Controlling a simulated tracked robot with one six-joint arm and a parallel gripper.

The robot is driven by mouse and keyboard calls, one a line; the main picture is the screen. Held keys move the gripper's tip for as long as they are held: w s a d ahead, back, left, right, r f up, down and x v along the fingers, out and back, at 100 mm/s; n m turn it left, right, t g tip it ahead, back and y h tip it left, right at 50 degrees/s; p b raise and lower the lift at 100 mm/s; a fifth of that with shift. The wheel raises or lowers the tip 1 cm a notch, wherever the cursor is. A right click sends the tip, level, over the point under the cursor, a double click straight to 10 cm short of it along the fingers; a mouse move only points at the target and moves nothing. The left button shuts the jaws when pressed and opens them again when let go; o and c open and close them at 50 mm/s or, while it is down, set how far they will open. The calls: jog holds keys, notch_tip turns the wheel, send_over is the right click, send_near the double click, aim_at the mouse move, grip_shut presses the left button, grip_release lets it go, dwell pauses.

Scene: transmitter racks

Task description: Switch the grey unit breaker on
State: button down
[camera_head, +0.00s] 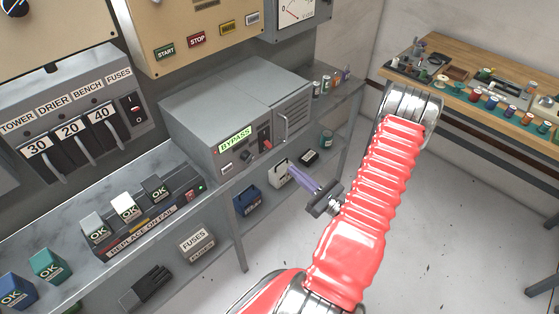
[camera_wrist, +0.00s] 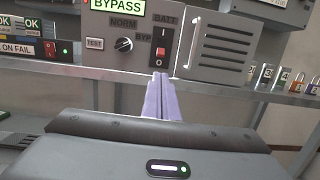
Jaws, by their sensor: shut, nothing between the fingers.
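The grey unit (camera_head: 218,118) stands on the metal shelf below the wall panels, its green display reading BYPASS. Its breaker (camera_wrist: 161,50), a dark and red rocker under the label BATT, is right of the selector knob (camera_wrist: 124,44) in the wrist view. In the head view the breaker (camera_head: 266,140) is small, near the handle. My gripper (camera_head: 303,175) is shut and empty, its purple fingers in front of and below the unit. In the wrist view my gripper (camera_wrist: 161,80) points at the breaker's lower end; contact is unclear.
The shelf edge (camera_wrist: 205,78) runs just below the unit. A handle (camera_head: 283,124) sticks out right of the breaker. A fuse panel (camera_head: 75,115) and OK modules (camera_head: 128,207) are at left. Padlocks (camera_wrist: 267,75) stand at right. A workbench (camera_head: 470,75) is far right; floor between is clear.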

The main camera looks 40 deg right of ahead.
aim_at(268, 145)
jog(key=w+r, duration=0.1)
jog(key=w, duration=0.8)
jog(key=shift+w+a+r, duration=0.15)
jog(key=shift+w+r, duration=0.1)
jog(key=shift+w, duration=0.15)
jog(key=shift+a, duration=0.2)
jog(key=shift+s+d, duration=0.1)
jog(key=shift+d, duration=0.2)
jog(key=shift+r, duration=0.1)
jog(key=shift+a+g, duration=0.1)
jog(key=shift+g, duration=0.2)
